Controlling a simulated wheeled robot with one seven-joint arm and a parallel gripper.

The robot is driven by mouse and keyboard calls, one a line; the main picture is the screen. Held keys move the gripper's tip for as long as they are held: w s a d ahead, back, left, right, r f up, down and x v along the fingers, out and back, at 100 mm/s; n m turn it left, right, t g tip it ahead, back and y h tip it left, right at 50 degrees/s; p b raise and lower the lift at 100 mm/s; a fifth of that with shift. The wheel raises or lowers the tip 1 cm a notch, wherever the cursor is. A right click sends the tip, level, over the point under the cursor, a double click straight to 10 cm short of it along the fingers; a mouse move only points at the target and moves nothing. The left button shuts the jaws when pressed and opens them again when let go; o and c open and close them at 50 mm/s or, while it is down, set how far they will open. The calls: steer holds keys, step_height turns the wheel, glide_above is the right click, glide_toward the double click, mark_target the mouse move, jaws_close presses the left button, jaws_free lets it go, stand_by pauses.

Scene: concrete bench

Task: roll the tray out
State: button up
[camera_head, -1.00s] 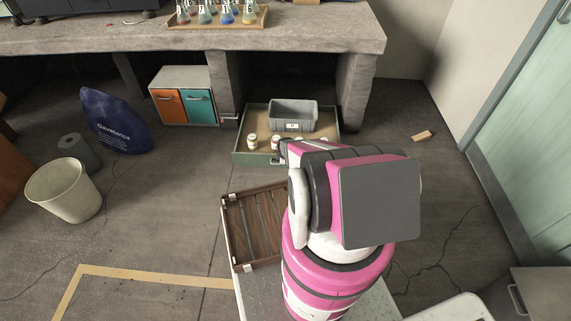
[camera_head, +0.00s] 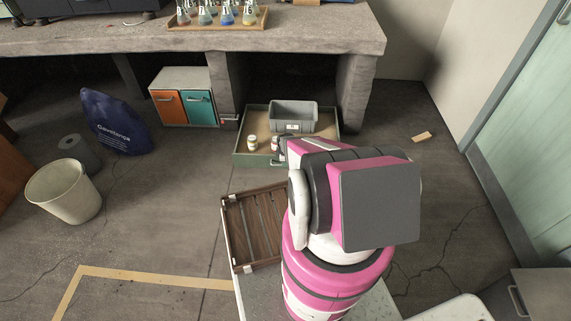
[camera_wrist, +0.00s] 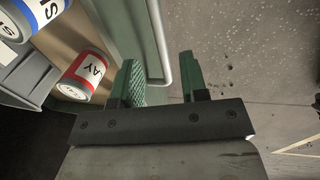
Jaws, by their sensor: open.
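The tray (camera_head: 246,160) is a low green-edged box on the floor under the bench. Its green wall (camera_wrist: 116,22) and a grey bar handle (camera_wrist: 160,48) show in the wrist view. My gripper (camera_wrist: 164,78) is open at the handle, one green finger on each side of it. The handle's end lies between the fingers; I cannot tell whether they touch it. In the head view my arm hides most of my gripper and the tray's right front. In the tray are a grey bin (camera_head: 292,127) and small white jars (camera_head: 252,144), one with a red label (camera_wrist: 88,72).
A slatted wooden crate (camera_head: 251,225) stands in front of the tray, beside my base. A cabinet (camera_head: 184,97) and a blue sack (camera_head: 112,122) are to the left, with a white bin (camera_head: 64,190). A bench leg (camera_head: 354,92) stands behind at right. Floor right of my arm is mostly clear.

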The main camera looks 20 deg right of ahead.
step_height(320, 180, up, 6)
steer(key=s, duration=0.1)
steer(key=shift+a+r, duration=0.2)
steer(key=shift+s, duration=0.1)
steer(key=s+a+r+m, duration=0.3)
steer(key=s+r+m, duration=0.1)
steer(key=r, duration=0.6)
steer(key=s+a+r+m+g, duration=0.1)
steer(key=s+a+r+m, duration=0.3)
steer(key=s+r, duration=0.3)
steer(key=s+a+r+m+g, duration=0.1)
steer(key=s+a+r+m, duration=0.2)
steer(key=r, duration=1.2)
steer(key=s+m, duration=0.2)
steer(key=m, duration=0.1)
steer(key=shift+s+a+y, duration=0.15)
steer(key=shift+y, duration=0.25)
